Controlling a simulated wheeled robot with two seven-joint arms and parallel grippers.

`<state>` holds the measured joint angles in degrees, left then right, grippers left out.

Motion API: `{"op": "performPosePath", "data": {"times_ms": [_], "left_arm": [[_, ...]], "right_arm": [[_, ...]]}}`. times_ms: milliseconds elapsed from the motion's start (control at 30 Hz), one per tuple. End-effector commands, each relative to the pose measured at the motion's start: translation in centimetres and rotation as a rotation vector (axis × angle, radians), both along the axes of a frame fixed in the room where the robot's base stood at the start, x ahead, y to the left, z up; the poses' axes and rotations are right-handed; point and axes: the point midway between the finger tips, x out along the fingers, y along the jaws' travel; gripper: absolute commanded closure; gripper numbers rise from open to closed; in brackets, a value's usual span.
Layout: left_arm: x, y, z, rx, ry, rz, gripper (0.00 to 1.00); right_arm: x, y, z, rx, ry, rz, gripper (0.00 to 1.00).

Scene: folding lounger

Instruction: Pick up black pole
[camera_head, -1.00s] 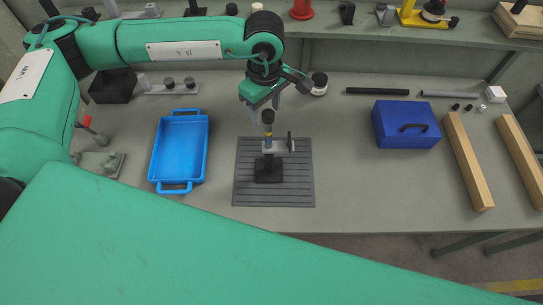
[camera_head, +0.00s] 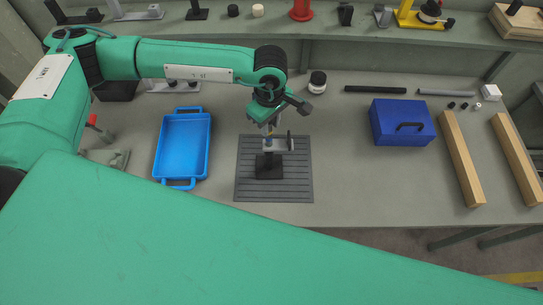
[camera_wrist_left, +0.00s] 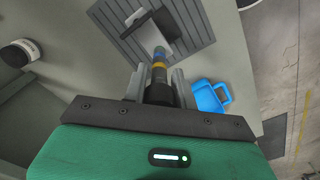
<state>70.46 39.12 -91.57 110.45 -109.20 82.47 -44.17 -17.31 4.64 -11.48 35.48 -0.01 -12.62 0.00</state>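A long black pole (camera_head: 375,89) lies flat at the back of the bench, right of centre in the head view. A shorter upright piece (camera_wrist_left: 159,66) with a black top and yellow and blue bands stands in a small fixture (camera_head: 270,168) on a grooved dark mat. My left gripper (camera_head: 270,128) is low over this fixture, well left of the lying pole. In the left wrist view its two fingers (camera_wrist_left: 160,84) stand on either side of the black top. Whether they press on it is hard to tell. My right gripper is not in view.
A blue tray (camera_head: 182,148) lies left of the mat (camera_head: 300,190). A blue case (camera_head: 402,124) sits in front of the lying pole. A dark jar (camera_head: 317,82) stands behind my gripper.

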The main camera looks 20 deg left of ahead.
Motion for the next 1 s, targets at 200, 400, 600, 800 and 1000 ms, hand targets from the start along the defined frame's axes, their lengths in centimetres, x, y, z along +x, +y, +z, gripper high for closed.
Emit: {"op": "performPosePath", "data": {"times_ms": [200,400,600,800,1000], "left_arm": [[0.0,0.0,0.0,0.0,0.0,0.0,1.0],[0.0,0.0,0.1,0.0,-0.001,0.0,1.0],[0.1,0.0,0.7,-0.001,-0.002,0.0,1.0],[0.1,0.0,3.4,-0.003,-0.006,-0.001,1.0],[0.1,0.0,8.6,-0.002,-0.009,-0.001,1.0]], "right_arm": [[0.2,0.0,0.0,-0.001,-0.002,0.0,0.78],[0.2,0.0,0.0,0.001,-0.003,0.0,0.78],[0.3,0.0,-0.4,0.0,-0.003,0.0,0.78],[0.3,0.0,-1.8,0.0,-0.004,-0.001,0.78],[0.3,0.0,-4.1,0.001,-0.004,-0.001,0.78]]}}
